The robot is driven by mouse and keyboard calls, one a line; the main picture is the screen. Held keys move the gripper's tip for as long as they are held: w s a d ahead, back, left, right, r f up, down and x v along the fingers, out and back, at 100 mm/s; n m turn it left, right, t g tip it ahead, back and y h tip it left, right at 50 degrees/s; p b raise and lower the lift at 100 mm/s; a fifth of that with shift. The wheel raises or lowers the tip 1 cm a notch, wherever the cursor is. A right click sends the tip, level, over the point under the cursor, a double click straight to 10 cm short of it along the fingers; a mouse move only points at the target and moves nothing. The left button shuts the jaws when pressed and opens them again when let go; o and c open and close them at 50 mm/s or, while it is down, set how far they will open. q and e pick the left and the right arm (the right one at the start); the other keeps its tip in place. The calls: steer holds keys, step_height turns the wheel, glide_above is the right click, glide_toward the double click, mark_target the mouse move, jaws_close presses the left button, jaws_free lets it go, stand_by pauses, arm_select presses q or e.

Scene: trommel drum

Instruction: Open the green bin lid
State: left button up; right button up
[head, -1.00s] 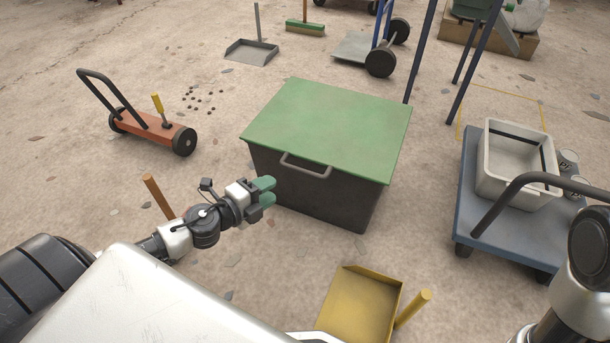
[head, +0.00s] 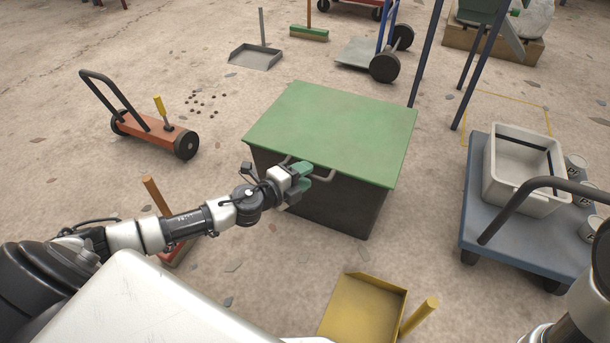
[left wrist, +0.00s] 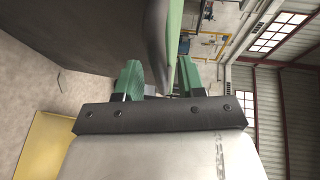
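The green lid (head: 335,125) lies flat and closed on a dark bin (head: 350,205) in the middle of the head view. A grey bar handle (head: 331,177) sticks out from its near edge. My left gripper (head: 304,177) is at this handle, its green fingers hiding part of it. In the left wrist view the two fingers (left wrist: 159,80) stand apart, with the grey handle (left wrist: 155,45) between or just ahead of them and the lid's green edge (left wrist: 175,30) beside it. Whether the fingers touch the handle cannot be told. My right gripper is out of view.
A yellow dustpan (head: 360,310) lies in front of the bin. A blue cart (head: 480,215) with a pale tub (head: 520,190) and several cans stands on the right. A red wheeled sweeper (head: 150,130) stands left. Dark posts rise behind the bin.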

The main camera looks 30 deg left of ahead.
arm_select(q)
steer(key=shift+w+d, duration=0.15)
steer(key=shift+w, duration=0.25)
jaws_close()
